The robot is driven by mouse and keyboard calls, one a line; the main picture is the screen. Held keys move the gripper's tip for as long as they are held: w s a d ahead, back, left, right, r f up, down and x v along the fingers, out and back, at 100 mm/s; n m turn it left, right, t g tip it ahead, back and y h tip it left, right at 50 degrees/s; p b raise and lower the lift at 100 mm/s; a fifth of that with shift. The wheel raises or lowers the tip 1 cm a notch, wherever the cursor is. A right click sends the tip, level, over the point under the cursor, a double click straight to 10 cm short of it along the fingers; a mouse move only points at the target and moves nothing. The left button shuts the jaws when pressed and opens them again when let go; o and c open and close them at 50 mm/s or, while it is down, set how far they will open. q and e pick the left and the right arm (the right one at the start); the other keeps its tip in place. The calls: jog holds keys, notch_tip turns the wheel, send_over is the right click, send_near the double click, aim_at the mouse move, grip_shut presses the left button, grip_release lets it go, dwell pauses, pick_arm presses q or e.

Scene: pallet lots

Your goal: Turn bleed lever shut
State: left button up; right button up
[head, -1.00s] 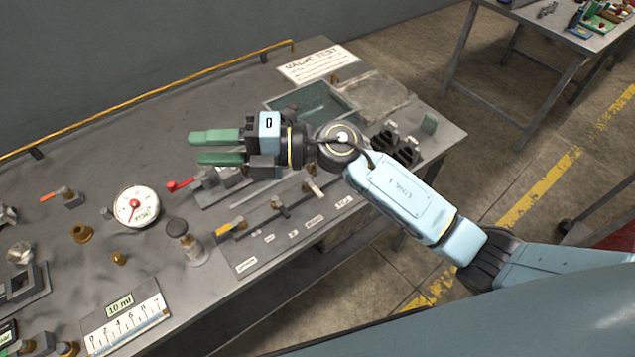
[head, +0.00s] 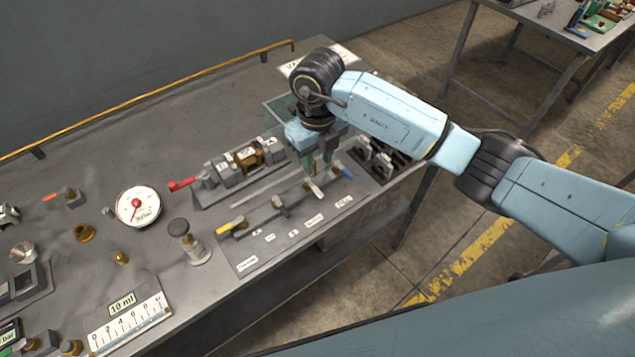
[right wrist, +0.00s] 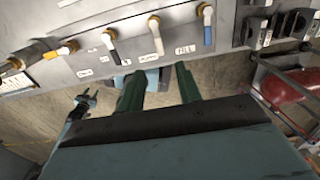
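The valve row (head: 262,222) runs along the front of the bench, with a yellow, a black, a white and a blue lever. The white lever (head: 314,189) is above a small label that seems to read bleed; it also shows in the right wrist view (right wrist: 156,38). The blue lever (head: 342,172) is to its right, near the label FILL. Contact with a lever cannot be told.
A cylinder block with a red lever (head: 181,184) stands behind the row. A round gauge (head: 138,206) and a capped plunger (head: 188,242) stand to the left. Black holders (head: 375,160) sit right of the gripper. The bench front edge is close.

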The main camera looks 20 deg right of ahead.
aim_at(318, 191)
notch_tip(318, 191, down, 10)
jog(key=shift+r, duration=0.25)
jog(key=shift+c, duration=0.4)
grip_shut()
